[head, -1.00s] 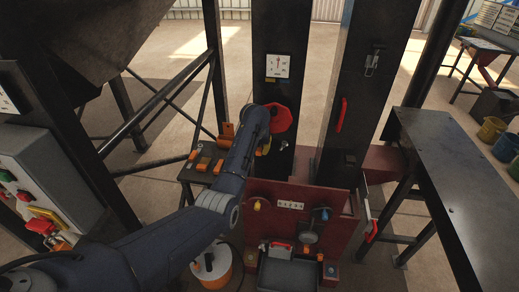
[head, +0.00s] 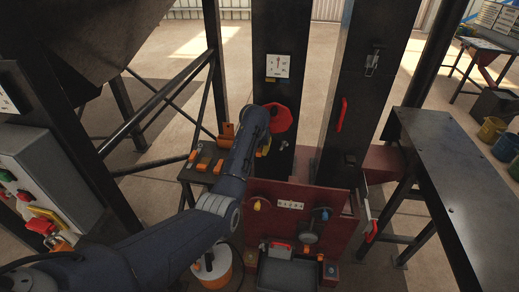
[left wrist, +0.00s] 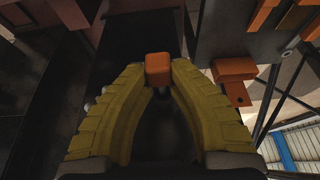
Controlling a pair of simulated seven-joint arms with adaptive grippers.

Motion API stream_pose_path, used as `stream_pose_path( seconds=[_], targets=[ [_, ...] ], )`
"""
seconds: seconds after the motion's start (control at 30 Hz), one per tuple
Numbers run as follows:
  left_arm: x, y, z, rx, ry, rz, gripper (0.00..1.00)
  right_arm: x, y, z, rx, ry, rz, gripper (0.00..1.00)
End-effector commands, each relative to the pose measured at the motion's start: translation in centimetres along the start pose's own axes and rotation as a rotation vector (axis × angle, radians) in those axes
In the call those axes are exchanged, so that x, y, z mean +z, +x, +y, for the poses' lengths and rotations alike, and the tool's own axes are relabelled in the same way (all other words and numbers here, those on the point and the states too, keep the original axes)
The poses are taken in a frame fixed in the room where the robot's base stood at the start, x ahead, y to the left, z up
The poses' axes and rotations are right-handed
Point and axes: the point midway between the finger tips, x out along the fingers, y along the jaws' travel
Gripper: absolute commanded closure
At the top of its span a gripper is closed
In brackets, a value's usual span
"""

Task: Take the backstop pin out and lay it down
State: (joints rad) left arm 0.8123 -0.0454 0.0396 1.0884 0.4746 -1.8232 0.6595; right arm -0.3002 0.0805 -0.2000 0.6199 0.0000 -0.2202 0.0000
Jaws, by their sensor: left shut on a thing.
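My left gripper (left wrist: 158,80) is shut on a small orange block in the left wrist view. The block (left wrist: 158,68) sits between the tips of the two yellow fingers and looks like the head of the backstop pin. I cannot see a pin shaft, nor tell whether it is in a hole. In the head view my left arm reaches in from the lower left to the dark press column (head: 282,35). Its wrist hides most of the gripper, and only a little yellow (head: 263,150) shows below it. My right gripper is out of view.
A small dark table (head: 190,174) with orange parts stands left of the gripper. A red panel (head: 270,222) with a dark tray (head: 290,275) is in front. A long dark bench (head: 450,170) lies to the right. A grey control box (head: 45,175) stands at the left.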

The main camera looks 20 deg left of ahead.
Motion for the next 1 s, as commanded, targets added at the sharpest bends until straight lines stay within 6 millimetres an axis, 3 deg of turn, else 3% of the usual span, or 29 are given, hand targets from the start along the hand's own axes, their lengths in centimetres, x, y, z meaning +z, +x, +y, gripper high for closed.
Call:
stream_pose_path(
  seconds=[1.0],
  targets=[
    [2.2, -0.8, 0.0, 0.001, -0.001, -0.001, 1.0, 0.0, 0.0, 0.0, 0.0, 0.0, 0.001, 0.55]
  ],
)
